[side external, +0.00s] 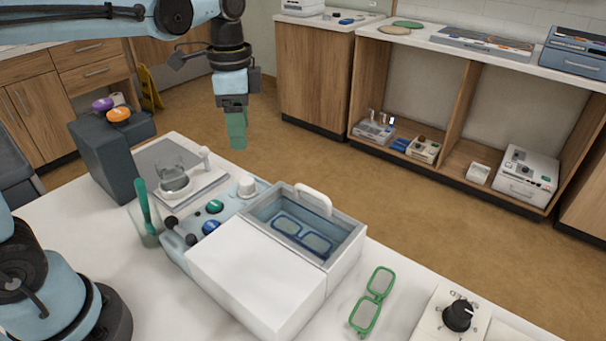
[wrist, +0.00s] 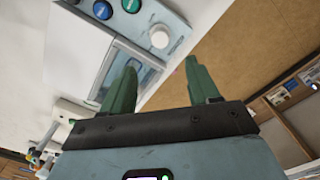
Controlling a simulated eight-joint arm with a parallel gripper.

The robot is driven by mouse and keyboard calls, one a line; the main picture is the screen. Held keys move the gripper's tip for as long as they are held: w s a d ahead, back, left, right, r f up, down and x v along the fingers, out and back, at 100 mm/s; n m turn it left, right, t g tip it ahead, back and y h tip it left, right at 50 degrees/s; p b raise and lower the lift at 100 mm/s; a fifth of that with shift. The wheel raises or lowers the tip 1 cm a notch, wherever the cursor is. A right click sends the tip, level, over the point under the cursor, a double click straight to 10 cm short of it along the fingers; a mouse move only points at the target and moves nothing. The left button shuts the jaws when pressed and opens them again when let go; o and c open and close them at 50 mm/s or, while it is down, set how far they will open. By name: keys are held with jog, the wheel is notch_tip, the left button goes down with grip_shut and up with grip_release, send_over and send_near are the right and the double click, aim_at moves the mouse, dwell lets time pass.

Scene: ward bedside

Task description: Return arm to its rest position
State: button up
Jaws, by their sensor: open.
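My gripper (side external: 237,130) hangs pointing down, high above the far edge of the white table, behind the blue-grey device. In the wrist view its two green fingers (wrist: 160,88) are apart with nothing between them. In the side view the fingers overlap, so the gap does not show there. My arm reaches in from the upper left.
On the table (side external: 390,245) are a white box with an open tray (side external: 350,240) holding blue glasses (side external: 302,235), green glasses (side external: 372,300), a dial box (side external: 457,315), a cup with a green-handled tool (side external: 144,210) and a dark block with purple and orange knobs (side external: 112,160). Open floor lies behind.

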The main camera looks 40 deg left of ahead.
jog(key=s+f+n+t, duration=0.4)
jog(key=s+n+t, duration=0.3)
jog(key=s+n, duration=0.1)
jog(key=shift+a+f+n, duration=0.25)
jog(key=shift+f+n, duration=0.15)
jog(key=shift+n, duration=0.1)
dwell(0.8)
